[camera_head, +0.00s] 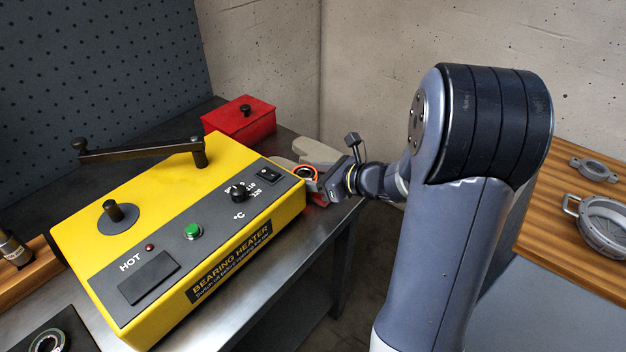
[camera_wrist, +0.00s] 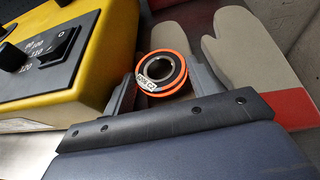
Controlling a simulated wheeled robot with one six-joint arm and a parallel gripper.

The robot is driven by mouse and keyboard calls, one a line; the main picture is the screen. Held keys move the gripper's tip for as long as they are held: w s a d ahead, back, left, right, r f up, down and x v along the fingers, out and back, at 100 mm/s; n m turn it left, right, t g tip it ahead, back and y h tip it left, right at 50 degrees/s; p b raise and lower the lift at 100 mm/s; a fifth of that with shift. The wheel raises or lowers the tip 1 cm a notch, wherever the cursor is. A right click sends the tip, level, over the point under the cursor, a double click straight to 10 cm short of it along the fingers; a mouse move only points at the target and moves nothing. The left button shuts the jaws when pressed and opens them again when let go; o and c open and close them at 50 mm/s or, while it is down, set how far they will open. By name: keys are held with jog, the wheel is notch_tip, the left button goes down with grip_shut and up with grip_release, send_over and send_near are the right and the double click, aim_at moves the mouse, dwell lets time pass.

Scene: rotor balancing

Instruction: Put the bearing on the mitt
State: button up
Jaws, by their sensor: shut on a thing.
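The bearing (camera_wrist: 161,72) is a short ring with an orange outer band, a dark bore and a small white label. My gripper (camera_wrist: 163,88) is shut on it, one grey finger on each side. In the head view the bearing (camera_head: 306,170) shows as an orange ring in my gripper (camera_head: 314,182), just off the heater's right end. The beige mitt (camera_wrist: 246,55) with a red cuff (camera_wrist: 292,106) lies behind and below the bearing in the wrist view. In the head view the mitt (camera_head: 318,151) is partly hidden by my gripper. I cannot tell whether bearing and mitt touch.
The yellow bearing heater (camera_head: 195,165) stands close on the left, its dark crank bar (camera_head: 140,151) swung across the top. A red box (camera_head: 240,119) sits behind it. The metal bench (camera_head: 300,262) ends just right of my gripper. A wooden table (camera_head: 570,215) with metal parts stands at the right.

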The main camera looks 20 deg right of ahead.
jog(key=shift+f, duration=0.35)
jog(key=shift+f, duration=0.2)
jog(key=o, duration=0.8)
jog(key=shift+r, duration=0.2)
jog(key=v, duration=1.2)
jog(key=shift+p, duration=0.3)
